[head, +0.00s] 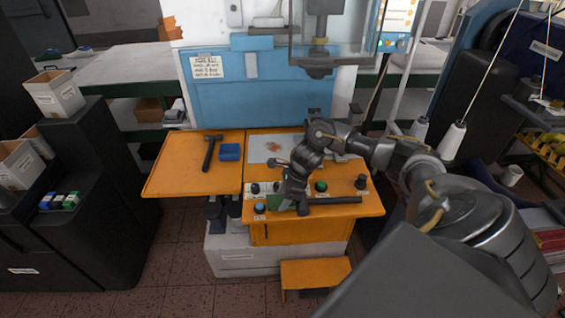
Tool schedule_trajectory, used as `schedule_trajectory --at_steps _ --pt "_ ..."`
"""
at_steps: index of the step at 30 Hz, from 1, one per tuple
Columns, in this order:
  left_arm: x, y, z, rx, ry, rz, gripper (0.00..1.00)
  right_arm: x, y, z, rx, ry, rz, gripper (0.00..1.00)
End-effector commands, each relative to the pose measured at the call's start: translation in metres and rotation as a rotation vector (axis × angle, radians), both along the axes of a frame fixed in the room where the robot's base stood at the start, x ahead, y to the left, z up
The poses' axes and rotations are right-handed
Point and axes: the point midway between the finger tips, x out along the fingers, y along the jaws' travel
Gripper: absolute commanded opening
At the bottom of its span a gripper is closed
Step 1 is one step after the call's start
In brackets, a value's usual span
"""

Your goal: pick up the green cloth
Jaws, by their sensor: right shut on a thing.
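My right arm reaches in from the right over the orange machine table (170,180). My right gripper (296,203) points down at the table's front edge, among the knobs. It is shut on the green cloth (277,202), of which only a small green patch shows beside and below the fingers. The rest of the cloth is hidden by the gripper. I cannot tell whether the cloth touches the table. My left gripper is not in view.
A hammer (209,152) and a blue block (230,152) lie on the left of the table. A white sheet with a brown stain (268,147) lies behind my gripper. A dark bar (335,200) and several knobs, one green (321,187), line the front. The press head (318,68) hangs above.

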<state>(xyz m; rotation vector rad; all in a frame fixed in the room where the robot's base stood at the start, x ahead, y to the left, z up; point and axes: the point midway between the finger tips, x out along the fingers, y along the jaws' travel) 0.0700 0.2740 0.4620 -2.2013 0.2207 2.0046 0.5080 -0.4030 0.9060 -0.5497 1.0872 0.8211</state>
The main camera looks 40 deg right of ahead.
Motion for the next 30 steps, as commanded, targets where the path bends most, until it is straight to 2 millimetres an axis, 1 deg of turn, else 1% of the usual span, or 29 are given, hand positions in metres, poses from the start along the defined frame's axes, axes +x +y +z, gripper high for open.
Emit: schedule_trajectory --at_steps 1,3,7,9,10,12,15,19,24,30 --pt "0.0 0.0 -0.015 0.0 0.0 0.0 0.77 0.002 -0.001 0.004 -0.002 -0.007 0.004 0.34" --pt "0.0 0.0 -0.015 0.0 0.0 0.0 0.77 0.002 0.012 0.02 0.003 -0.007 0.007 0.34" --pt "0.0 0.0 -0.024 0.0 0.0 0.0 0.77 0.003 0.037 0.05 0.001 -0.011 0.009 0.34" --pt "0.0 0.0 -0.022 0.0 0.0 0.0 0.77 0.004 0.05 0.069 -0.001 -0.011 0.008 0.34" --pt "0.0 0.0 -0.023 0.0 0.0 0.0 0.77 0.003 0.057 0.075 -0.001 -0.01 0.009 0.34" --pt "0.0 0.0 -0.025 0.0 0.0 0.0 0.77 0.004 0.076 0.081 -0.001 -0.008 0.01 0.34" --pt "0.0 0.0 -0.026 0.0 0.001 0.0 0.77 0.004 0.098 0.091 -0.001 -0.006 0.008 0.34" --pt "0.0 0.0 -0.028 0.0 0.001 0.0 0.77 0.004 0.12 0.1 0.0 -0.005 0.006 0.34" --pt "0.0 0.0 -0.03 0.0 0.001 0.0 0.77 0.004 0.136 0.107 0.001 -0.001 0.003 0.34" --pt "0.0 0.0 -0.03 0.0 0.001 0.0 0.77 0.004 0.141 0.109 0.001 0.0 0.0 0.34"
